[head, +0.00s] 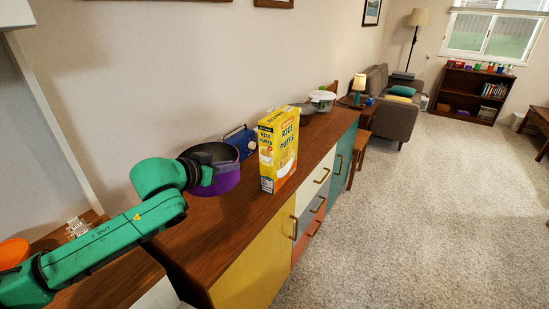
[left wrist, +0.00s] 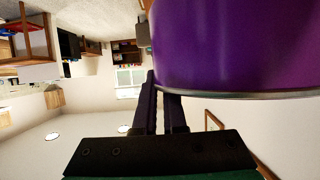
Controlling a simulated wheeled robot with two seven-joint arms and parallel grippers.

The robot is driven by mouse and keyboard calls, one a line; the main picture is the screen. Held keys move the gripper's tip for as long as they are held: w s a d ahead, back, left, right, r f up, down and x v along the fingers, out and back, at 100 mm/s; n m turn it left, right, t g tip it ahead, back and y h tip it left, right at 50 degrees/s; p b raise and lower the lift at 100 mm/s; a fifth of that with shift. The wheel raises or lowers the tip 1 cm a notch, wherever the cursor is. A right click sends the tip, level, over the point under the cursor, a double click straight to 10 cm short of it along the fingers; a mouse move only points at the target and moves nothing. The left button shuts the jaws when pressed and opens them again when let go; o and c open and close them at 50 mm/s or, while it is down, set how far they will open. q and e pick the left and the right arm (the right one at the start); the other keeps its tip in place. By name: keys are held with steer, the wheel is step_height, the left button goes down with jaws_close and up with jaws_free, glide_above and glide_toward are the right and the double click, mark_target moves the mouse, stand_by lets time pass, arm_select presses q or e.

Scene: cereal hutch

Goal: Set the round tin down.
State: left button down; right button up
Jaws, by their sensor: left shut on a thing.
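The round tin (head: 222,182) is purple outside with a dark open top, near the wall side of the wooden hutch top (head: 240,211). My left gripper (head: 199,172) is at its left side, shut on its wall near the rim. The tin looks roughly upright; I cannot tell whether its base touches the wood. In the left wrist view, the purple tin (left wrist: 235,45) fills the upper right with its metal rim showing, and the dark fingers (left wrist: 160,92) reach up to it, close together. The fingertips are partly hidden by the tin. My right gripper is not in view.
A yellow Rice Puffs box (head: 279,150) stands upright just right of the tin. A blue item with a handle (head: 241,141) stands close behind the tin. A grey bowl (head: 303,108) and a lidded white tub (head: 322,100) are farther along. Bare wood lies in front of the tin.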

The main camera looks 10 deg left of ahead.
arm_select(q)
steer(key=f, duration=0.6)
steer(key=s+f, duration=0.1)
steer(key=f, duration=1.1)
steer(key=shift+s+f+b, duration=0.35)
steer(key=shift+f+b, duration=0.05)
steer(key=c, duration=1)
jaws_free()
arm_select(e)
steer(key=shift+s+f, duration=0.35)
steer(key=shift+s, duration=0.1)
arm_select(q)
steer(key=p+v, duration=0.1)
steer(key=v, duration=1.1)
steer(key=shift+p, duration=0.35)
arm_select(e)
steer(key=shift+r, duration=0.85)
